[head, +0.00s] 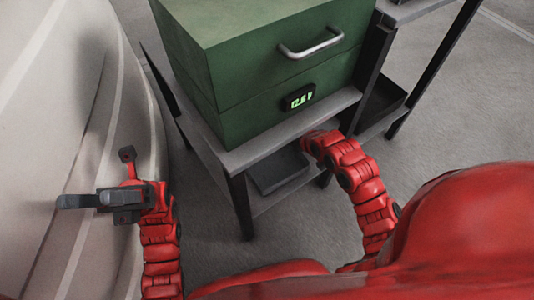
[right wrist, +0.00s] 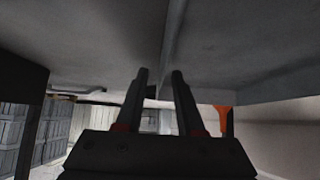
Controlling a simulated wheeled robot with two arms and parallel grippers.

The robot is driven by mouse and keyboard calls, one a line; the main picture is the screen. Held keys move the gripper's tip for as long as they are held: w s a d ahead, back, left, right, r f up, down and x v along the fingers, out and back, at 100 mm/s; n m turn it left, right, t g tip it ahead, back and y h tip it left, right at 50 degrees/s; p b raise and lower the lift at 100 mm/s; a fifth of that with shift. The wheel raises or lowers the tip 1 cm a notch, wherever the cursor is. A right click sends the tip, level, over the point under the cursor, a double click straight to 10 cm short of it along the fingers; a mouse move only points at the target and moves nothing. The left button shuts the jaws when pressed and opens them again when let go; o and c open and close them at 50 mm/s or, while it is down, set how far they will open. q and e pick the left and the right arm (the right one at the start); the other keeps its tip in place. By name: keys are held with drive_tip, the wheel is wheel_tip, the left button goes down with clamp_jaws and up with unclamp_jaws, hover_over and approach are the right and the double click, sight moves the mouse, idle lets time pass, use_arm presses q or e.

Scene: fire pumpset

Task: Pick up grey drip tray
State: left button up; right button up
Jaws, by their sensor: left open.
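The grey drip tray (head: 278,172) lies on the lower shelf of the stand under the green box, partly covered by the stand's top. My right arm reaches in under the stand's top edge, and its gripper is hidden in the head view. In the right wrist view my right gripper (right wrist: 159,75) has its two fingers apart, with nothing clearly held between them. I cannot make out the tray for certain there. My left gripper (head: 78,200) is open and empty at the far left, away from the stand.
The green box (head: 265,75) with a handle and lit display sits on the stand's top (head: 250,150). A second stand at the right holds a dark tray (head: 385,98) low down. A pale curved surface (head: 60,100) stands close by my left gripper. Grey floor (head: 445,120) is clear at the right.

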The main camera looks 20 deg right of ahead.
clamp_jaws()
idle(1.2)
